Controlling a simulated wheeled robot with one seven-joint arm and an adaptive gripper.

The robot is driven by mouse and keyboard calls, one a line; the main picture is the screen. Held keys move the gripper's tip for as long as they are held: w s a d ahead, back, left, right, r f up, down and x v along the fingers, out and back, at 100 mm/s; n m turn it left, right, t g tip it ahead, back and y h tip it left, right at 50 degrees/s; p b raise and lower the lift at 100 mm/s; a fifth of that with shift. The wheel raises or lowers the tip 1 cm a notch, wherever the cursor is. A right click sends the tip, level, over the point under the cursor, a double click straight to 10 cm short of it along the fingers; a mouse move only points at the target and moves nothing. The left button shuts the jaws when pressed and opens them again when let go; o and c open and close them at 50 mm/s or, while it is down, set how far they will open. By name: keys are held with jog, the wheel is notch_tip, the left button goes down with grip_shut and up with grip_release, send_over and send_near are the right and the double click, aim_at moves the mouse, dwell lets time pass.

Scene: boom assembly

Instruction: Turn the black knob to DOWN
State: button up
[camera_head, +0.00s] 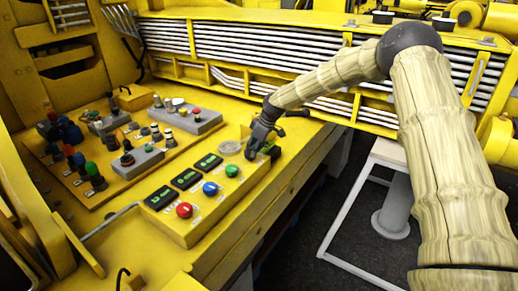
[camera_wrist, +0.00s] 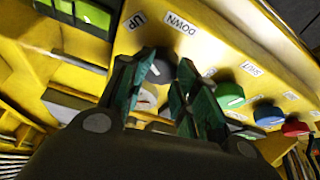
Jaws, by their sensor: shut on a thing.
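The black knob (camera_wrist: 158,74) is on the yellow control box (camera_wrist: 215,50) in the wrist view, between the two fingers of my gripper (camera_wrist: 164,64). The fingers close on it from both sides and hide part of it. The UP label (camera_wrist: 137,20) and the DOWN label (camera_wrist: 182,24) are on the box face above the knob. Which label the knob points to is hard to tell. In the head view my gripper (camera_head: 264,143) is at the far right end of the yellow box (camera_head: 180,232), and it hides the knob there.
A green knob (camera_head: 232,171), a blue knob (camera_head: 210,188) and a red knob (camera_head: 184,210) line the same box, beside dark displays (camera_head: 186,179). Grey button boxes (camera_head: 190,120) stand behind. A white-framed table (camera_head: 388,152) is at the right.

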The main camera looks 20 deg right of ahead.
jog(key=m, duration=0.1)
jog(key=f+m+h+b, duration=0.1)
jog(key=a+m, duration=0.1)
jog(key=shift+s+f+m+t+b, duration=0.3)
jog(key=shift+s+m+t+b, duration=0.05)
jog(key=shift+m+t, duration=0.05)
jog(key=shift+a+r+m+h+b, duration=0.1)
jog(key=shift+a+m+h+b, duration=0.3)
jog(key=shift+m, duration=0.5)
jog(key=shift+o, duration=0.9)
jog(key=shift+w+a+m+t+h, duration=0.1)
jog(key=shift+m+t+h, duration=0.3)
jog(key=shift+m, duration=0.5)
jog(key=o, duration=0.4)
jog(key=shift+w+a+f+m+h+b, duration=0.15)
jog(key=shift+w+f+m+h+b, duration=0.15)
jog(key=shift+m, duration=0.4)
jog(key=shift+c, duration=0.2)
jog(key=shift+o, duration=0.9)
jog(key=shift+w+m, duration=0.2)
jog(key=shift+m, duration=0.3)
jog(key=shift+w+d+r+m+h, duration=0.1)
jog(key=shift+d+m+h, duration=0.1)
jog(key=shift+m+h, duration=0.3)
jog(key=shift+c, duration=1.1)
jog(key=shift+d+r+m, duration=0.15)
jog(key=shift+d+m, duration=0.15)
jog(key=shift+c, duration=0.3)
jog(key=shift+d, duration=0.1)
